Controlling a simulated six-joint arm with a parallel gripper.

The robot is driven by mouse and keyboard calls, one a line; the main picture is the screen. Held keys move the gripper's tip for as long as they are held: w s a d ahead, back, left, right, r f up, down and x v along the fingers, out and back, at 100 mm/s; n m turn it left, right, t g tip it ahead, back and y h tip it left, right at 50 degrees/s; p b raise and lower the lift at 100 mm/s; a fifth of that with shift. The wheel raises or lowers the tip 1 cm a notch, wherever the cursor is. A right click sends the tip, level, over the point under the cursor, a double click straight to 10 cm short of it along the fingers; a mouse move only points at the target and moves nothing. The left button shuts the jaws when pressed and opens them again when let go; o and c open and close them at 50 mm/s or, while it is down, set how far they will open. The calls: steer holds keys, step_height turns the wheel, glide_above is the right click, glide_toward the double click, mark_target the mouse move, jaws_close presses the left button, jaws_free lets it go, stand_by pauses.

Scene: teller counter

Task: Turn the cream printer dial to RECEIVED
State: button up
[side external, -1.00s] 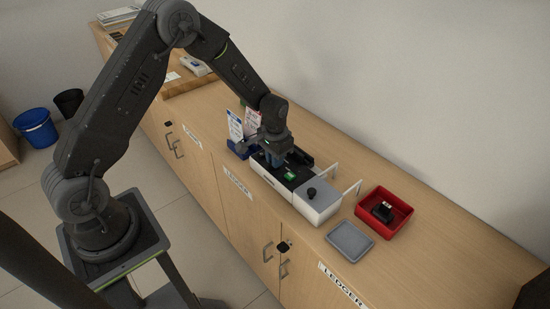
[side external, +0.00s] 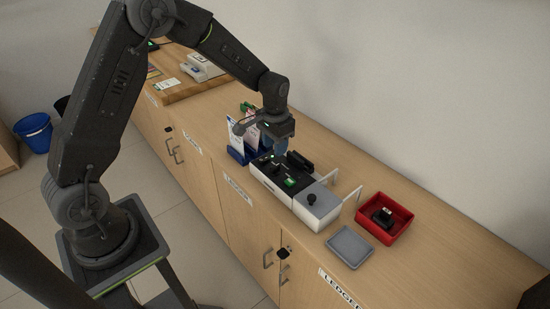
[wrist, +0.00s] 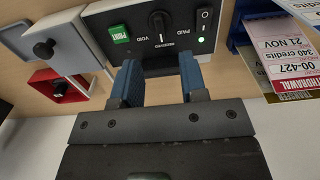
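The printer (side external: 306,210) is a pale box with a black top on the counter. In the wrist view its black panel (wrist: 180,50) carries a black dial (wrist: 158,22), standing roughly upright in the picture. A green PRINT button (wrist: 119,33) is left of the dial and a rocker switch (wrist: 204,18) with a green light is right. My gripper (wrist: 161,68) is open and empty, its blue fingers apart, above the panel and clear of the dial. It also shows in the side view (side external: 277,152).
A grey section with a black knob (side external: 311,198) adjoins the printer. A grey tray (side external: 349,248) and a red bin (side external: 403,231) holding a black object stand to the right. A blue slip holder (side external: 237,156) stands close left.

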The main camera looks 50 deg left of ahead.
step_height(320, 180, up, 6)
steer(key=shift+r, duration=0.1)
stand_by(0.4)
steer(key=s+d+r+t, duration=0.2)
steer(key=s+d+r, duration=0.2)
steer(key=s+r, duration=0.7)
steer(key=s+d+r+t, duration=0.1)
steer(key=s+r, duration=0.1)
steer(key=s, duration=0.5)
steer(key=s+d+r+t, duration=0.1)
steer(key=s+t, duration=0.1)
steer(key=s, duration=0.5)
steer(key=shift+d+r+t, duration=0.3)
steer(key=shift+r, duration=0.1)
